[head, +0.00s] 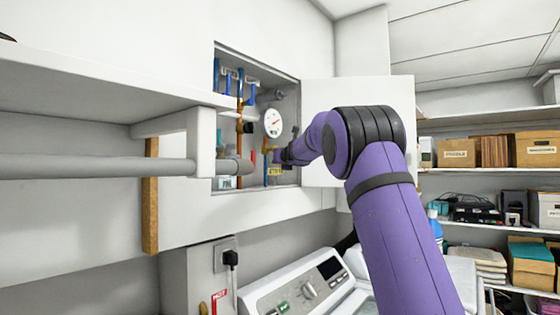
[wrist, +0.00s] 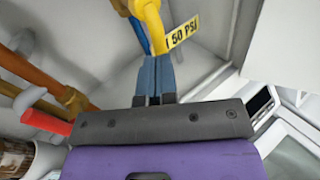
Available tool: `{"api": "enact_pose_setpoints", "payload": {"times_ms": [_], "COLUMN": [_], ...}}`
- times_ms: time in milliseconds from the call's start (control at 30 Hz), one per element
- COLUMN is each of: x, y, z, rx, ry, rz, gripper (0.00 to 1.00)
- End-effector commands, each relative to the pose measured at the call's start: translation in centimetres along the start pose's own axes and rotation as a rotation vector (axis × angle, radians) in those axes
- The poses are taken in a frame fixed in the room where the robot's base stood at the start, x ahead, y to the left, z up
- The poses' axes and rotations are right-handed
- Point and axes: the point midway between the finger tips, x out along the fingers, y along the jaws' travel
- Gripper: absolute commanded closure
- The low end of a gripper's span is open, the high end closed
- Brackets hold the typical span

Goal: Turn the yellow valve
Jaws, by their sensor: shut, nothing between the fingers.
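The yellow valve (wrist: 148,18) shows at the top of the wrist view, with a yellow "50 PSI" tag (wrist: 183,32) beside it. My gripper (wrist: 155,62) has its two blue-grey fingers together, with nothing between them. The fingertips are right at the lower end of the yellow part; I cannot tell whether they touch it. In the head view, my gripper (head: 278,156) reaches into the open wall cabinet (head: 229,54) from the right, near the yellow tag (head: 274,170). My wrist hides much of that spot, and the valve is too small to make out there.
The cabinet holds a round white gauge (head: 272,123), copper pipes (wrist: 38,75) and a red handle (wrist: 45,121). Its white door (head: 318,90) stands open on the right, behind my arm. A grey horizontal pipe (head: 90,167) runs in front at left. A washing machine (head: 300,288) stands below.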

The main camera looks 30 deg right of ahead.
Motion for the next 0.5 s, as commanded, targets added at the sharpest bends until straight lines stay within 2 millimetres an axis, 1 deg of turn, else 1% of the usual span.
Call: {"api": "enact_pose_setpoints", "payload": {"times_ms": [100, 200, 500], "x": [1.0, 1.4, 1.7], "y": [0.0, 0.0, 0.0], "z": [0.0, 0.1, 0.0], "rx": [-0.001, -0.001, 0.001], "ry": [0.000, -0.001, 0.000], "rz": [0.000, 0.000, 0.000], "gripper": [1.00, 1.00, 1.00]}}
